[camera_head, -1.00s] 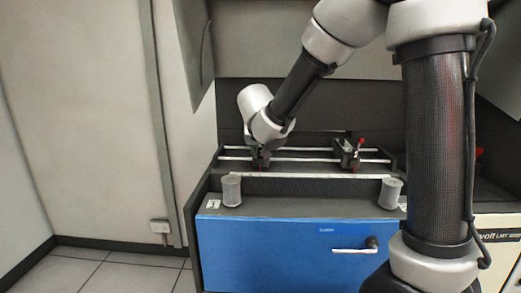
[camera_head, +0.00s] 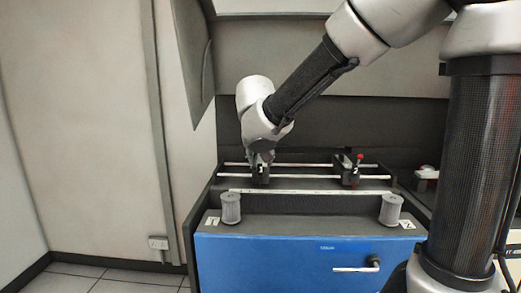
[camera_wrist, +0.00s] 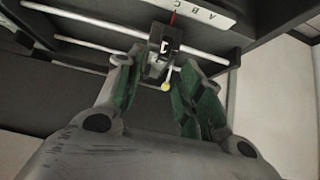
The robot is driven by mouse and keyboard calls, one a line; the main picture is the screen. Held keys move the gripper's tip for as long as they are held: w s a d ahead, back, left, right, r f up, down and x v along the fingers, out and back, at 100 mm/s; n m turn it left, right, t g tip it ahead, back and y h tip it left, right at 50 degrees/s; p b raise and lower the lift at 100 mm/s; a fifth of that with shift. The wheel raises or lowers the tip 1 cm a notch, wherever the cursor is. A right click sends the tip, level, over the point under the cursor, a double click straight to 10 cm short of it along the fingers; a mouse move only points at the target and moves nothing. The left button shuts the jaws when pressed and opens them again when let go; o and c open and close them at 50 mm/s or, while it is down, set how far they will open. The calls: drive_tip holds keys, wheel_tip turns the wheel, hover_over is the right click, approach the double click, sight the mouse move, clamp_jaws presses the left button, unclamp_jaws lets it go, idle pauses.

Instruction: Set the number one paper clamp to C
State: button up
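The number one paper clamp is the black block on the rails at the left (camera_head: 261,172). In the wrist view the black clamp (camera_wrist: 163,44) has a stem with a yellow knob (camera_wrist: 166,86) and a red pointer at the lettered strip (camera_wrist: 197,10). The pointer is at the strip's left end in the picture; its exact letter is hard to tell. My gripper (camera_wrist: 155,64) is over this clamp with its green-padded fingers apart, one either side of the clamp and knob. Contact cannot be told.
A second clamp with a red knob (camera_head: 351,176) sits on the rails at the right. Two grey ribbed knobs, left (camera_head: 231,208) and right (camera_head: 390,210), stand by labels 1 and 2 above the blue front (camera_head: 280,255). A dark panel (camera_head: 350,125) stands behind the rails.

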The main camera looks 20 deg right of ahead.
drive_tip(key=shift+v, duration=1.8)
drive_tip(key=s+d+f+n+g+y, duration=0.1)
drive_tip(key=s+d+f+g, duration=0.1)
drive_tip(key=s+d, duration=0.6)
drive_tip(key=s+d+f+n+g+y, duration=0.1)
drive_tip(key=s+d, duration=0.8)
drive_tip(key=s, duration=0.9)
wheel_tip(320, 180, down, 2)
drive_tip(key=shift+s+d+n+g+y, duration=0.2)
drive_tip(key=shift+s+n+g+y, duration=0.15)
drive_tip(key=shift+n+g, duration=0.35)
